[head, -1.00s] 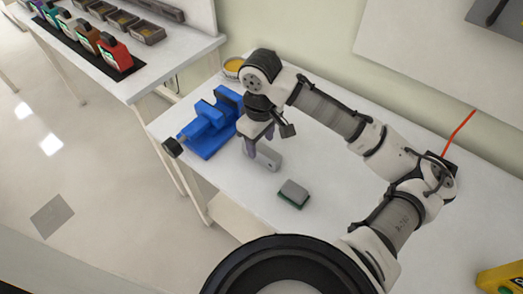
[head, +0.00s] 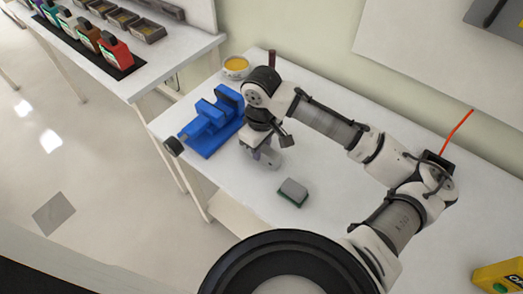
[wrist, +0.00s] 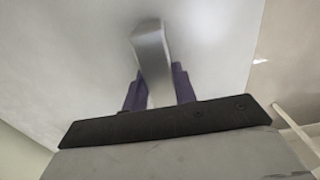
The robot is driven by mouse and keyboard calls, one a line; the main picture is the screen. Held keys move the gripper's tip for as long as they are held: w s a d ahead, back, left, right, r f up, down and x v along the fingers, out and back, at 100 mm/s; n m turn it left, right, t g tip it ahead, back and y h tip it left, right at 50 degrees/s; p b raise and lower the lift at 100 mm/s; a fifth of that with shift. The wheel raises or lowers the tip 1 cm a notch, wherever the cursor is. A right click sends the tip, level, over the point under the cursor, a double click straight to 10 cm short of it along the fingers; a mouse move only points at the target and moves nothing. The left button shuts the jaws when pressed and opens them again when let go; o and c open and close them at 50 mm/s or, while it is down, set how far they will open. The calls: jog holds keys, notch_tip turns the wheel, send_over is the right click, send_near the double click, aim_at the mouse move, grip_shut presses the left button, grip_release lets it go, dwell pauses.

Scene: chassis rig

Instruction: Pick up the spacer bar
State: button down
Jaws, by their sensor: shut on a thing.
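The spacer bar is a plain grey bar (head: 271,159) at the white bench, just right of the blue vise. My gripper (head: 257,152) is over its left end in the head view, with the wrist hiding part of the bar. In the wrist view the bar (wrist: 152,48) stands out between the two purple fingers of my gripper (wrist: 158,88). The fingers are shut on it. I cannot tell whether the bar still touches the bench.
The blue vise (head: 211,122) stands close left of my gripper. A grey-and-green block (head: 292,192) lies in front to the right. A bowl with yellow contents (head: 236,68) and a dark upright thing (head: 271,57) are behind.

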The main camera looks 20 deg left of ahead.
notch_tip(320, 180, up, 20)
jog(key=b, duration=0.2)
dwell(0.4)
dwell(0.5)
